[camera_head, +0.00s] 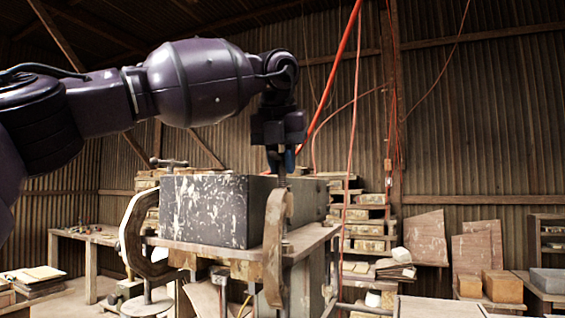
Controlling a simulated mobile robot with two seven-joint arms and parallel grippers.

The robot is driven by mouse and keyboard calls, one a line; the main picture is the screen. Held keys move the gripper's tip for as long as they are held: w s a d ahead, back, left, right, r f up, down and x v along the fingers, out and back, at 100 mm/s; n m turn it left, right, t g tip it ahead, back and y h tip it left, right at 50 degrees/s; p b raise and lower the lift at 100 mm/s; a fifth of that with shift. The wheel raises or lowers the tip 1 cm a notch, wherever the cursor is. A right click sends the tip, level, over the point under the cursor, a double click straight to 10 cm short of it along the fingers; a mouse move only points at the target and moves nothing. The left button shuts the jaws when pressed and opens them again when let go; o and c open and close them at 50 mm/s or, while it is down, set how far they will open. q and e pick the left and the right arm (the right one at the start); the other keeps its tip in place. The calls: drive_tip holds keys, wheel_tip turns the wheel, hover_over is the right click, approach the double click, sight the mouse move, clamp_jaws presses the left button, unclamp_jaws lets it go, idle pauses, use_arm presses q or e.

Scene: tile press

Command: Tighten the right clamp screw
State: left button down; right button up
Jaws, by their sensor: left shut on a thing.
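The paint-spattered dark press block (212,212) sits on a wooden table (190,246) in the middle. The right clamp (273,250), a worn brown C-shape, stands at the block's right front corner. The left clamp (130,240) stands at the block's left side, with its T-handle screw (168,162) showing on top. My left gripper (281,161) points down above the right clamp, its fingers shut on the top of the right clamp screw (282,179). The fingers hide most of the screw's handle. My right gripper is out of view.
Stacked tiles and boards (370,225) stand behind the press at the right. A workbench (91,240) stands at the far left. Panels (426,238) lean on the corrugated wall. Red cables hang behind my left gripper.

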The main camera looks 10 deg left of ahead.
use_arm(q)
drive_tip(key=shift+r, duration=0.2)
idle(0.7)
drive_tip(key=c, duration=1)
unclamp_jaws()
drive_tip(key=shift+s+a, duration=0.1)
drive_tip(key=shift+c, duration=0.2)
drive_tip(key=shift+f, duration=0.15)
drive_tip(key=v, duration=1.1)
drive_tip(key=shift+f, duration=0.1)
drive_tip(key=shift+c, duration=0.2)
